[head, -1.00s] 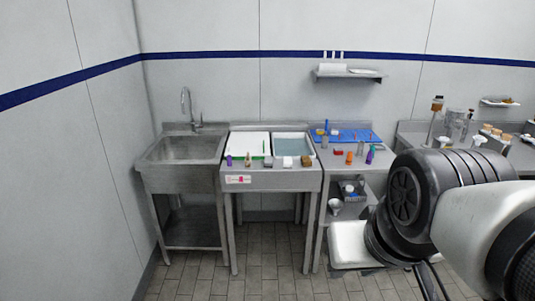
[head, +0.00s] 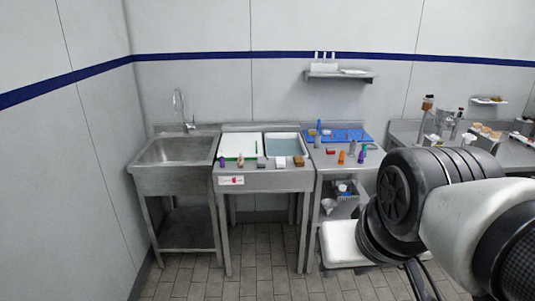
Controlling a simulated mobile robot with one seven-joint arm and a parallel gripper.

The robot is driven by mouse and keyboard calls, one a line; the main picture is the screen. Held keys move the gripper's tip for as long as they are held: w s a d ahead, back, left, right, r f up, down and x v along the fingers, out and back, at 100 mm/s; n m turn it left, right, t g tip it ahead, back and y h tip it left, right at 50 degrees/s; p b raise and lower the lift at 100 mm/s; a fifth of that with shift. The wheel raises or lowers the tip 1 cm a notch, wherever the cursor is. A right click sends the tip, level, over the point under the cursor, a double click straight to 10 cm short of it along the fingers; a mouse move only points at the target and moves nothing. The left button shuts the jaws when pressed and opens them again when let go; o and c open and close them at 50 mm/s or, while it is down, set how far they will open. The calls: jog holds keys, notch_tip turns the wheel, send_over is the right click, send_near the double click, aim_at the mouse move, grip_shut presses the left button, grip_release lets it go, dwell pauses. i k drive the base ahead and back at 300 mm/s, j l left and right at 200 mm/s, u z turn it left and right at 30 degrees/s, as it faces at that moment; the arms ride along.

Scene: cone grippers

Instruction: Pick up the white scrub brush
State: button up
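A small white block (head: 281,162) stands near the front edge of the middle steel table (head: 265,180). It may be the white scrub brush, but it is too small to be sure. My arm fills the lower right of the head view, well to the right of and nearer than the block. Thin dark parts (head: 420,280) below the arm, cut off by the bottom edge, may belong to my gripper. Its fingertips are not clear, and I cannot see whether it holds anything.
A steel sink (head: 175,150) stands at left. The middle table has a white board (head: 240,145), a basin (head: 283,145) and several small items. A blue mat (head: 345,135) lies on the right table. A white bin (head: 345,245) sits below. The tiled floor in front is clear.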

aim_at(241, 159)
jog(key=i+j+u, duration=0.1)
jog(key=i+u, duration=0.35)
jog(key=i, duration=1.85)
jog(key=i+z, duration=0.25)
jog(key=i, duration=0.15)
jog(key=i+j+z, duration=0.2)
jog(key=i, duration=0.2)
